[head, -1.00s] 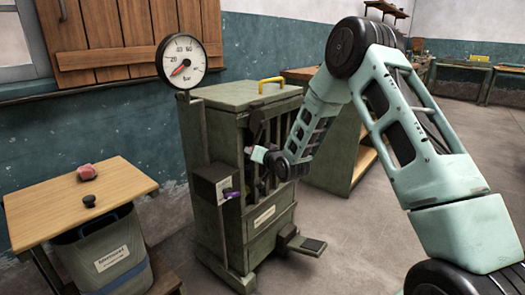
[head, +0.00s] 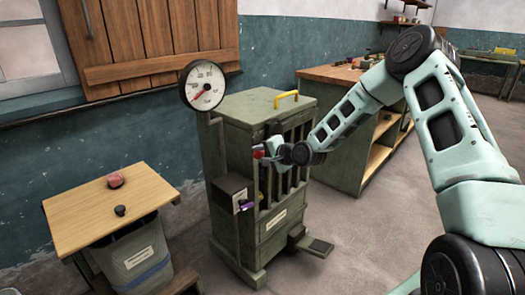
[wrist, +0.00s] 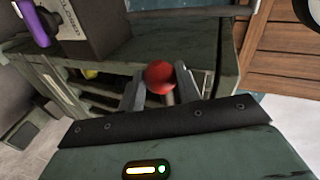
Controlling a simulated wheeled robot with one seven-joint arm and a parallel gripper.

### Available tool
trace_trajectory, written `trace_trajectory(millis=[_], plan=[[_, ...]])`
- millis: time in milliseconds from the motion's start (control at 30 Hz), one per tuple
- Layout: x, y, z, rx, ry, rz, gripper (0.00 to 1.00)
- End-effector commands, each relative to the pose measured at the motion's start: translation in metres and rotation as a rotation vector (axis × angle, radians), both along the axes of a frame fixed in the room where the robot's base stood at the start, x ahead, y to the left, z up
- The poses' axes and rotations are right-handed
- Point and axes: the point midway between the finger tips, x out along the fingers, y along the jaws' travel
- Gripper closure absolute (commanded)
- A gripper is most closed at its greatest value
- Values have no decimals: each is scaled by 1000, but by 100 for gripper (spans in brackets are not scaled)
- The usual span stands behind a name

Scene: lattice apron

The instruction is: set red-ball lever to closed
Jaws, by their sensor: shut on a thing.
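The red ball (wrist: 160,77) of the lever sits between the two fingers of my gripper (wrist: 160,88) in the wrist view. A short piece of its stem shows below the ball; the rest of the lever is hidden. In the head view the red ball (head: 258,153) shows at the upper front of the green cabinet (head: 235,150), with my gripper (head: 268,149) right against it. My gripper is shut on the red-ball lever. The lever's exact angle cannot be told.
A purple handle (head: 246,205) sticks out from a dark box (head: 231,190) on the cabinet's front; a gauge (head: 202,85) stands above. A pedal (head: 320,247) juts out low. A wooden table (head: 90,215) and a grey bin (head: 138,258) stand left. Floor at right is clear.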

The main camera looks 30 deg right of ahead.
Motion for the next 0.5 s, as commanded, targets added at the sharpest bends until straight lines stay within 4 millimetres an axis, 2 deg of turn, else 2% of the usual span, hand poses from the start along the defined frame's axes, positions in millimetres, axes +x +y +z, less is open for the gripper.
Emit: trace_trajectory(millis=[100, 500], plan=[[0, 0, 10, 57, 19, -1, 100], [1, 0, 15, 132, 45, 0, 100]])
